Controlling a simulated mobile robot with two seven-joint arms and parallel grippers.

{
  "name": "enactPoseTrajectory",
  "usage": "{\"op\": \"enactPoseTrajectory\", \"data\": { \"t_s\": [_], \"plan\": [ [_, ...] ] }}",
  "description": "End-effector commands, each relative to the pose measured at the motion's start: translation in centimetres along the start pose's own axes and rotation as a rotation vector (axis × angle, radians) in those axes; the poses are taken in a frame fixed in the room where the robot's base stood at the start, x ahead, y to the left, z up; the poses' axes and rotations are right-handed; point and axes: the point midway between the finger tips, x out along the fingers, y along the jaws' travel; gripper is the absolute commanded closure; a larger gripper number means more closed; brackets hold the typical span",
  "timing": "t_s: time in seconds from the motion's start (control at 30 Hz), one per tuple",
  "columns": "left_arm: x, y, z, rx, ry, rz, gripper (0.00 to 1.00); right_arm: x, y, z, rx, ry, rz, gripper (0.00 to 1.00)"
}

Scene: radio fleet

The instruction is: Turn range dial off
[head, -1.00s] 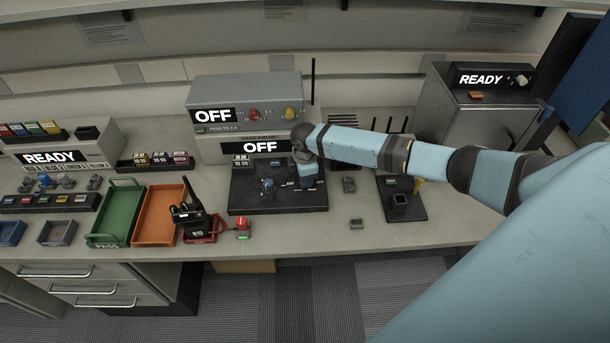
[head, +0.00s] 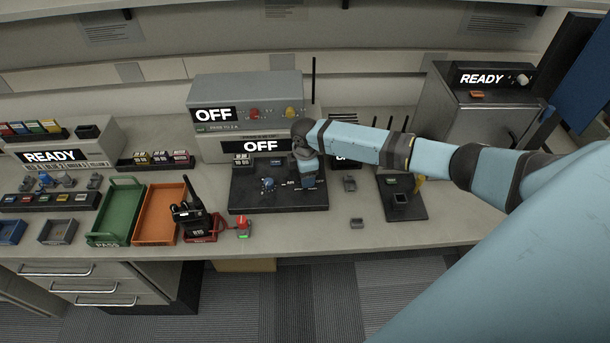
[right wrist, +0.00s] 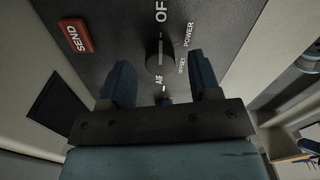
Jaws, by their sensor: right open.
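A black dial (right wrist: 160,53) with a white pointer line sits on a dark panel (right wrist: 115,40) in the right wrist view. White letters, partly cut off and starting with OF, stand above it; POWER, OFFSET and A/F are printed around it. My right gripper (right wrist: 160,78) is open, with one blue finger on each side just below the dial. I cannot tell whether they touch it. In the head view my right gripper (head: 309,178) points down over the black test plate (head: 250,203) and hides part of it. My left gripper is not in view.
A grey box with an OFF display (head: 263,146) stands behind the plate. A handheld radio (head: 192,217), an orange tray (head: 155,218) and a green tray (head: 116,214) are to the left. A small black stand (head: 405,205) is to the right. The front counter strip is mostly clear.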

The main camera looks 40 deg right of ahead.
Motion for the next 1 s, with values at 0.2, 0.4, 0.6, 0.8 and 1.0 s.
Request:
{"op": "enactPoseTrajectory", "data": {
  "t_s": [0.2, 0.4, 0.6, 0.8, 1.0],
  "plan": [
    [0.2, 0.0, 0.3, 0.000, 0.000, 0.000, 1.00, -4.7, 0.1, 0.0, -0.003, 0.001, 0.004, 0.43],
    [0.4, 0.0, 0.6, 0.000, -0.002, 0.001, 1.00, -9.1, 0.1, -0.1, -0.003, 0.001, 0.004, 0.43],
    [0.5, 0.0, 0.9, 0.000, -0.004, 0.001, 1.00, -11.9, 0.1, -0.1, 0.000, 0.001, 0.003, 0.43],
    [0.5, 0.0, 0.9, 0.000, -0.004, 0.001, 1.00, -12.7, 0.0, -0.1, -0.002, 0.001, 0.001, 0.43],
    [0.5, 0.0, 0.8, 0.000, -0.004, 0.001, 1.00, -12.7, 0.0, -0.1, -0.001, 0.001, 0.001, 0.43]
  ]
}}
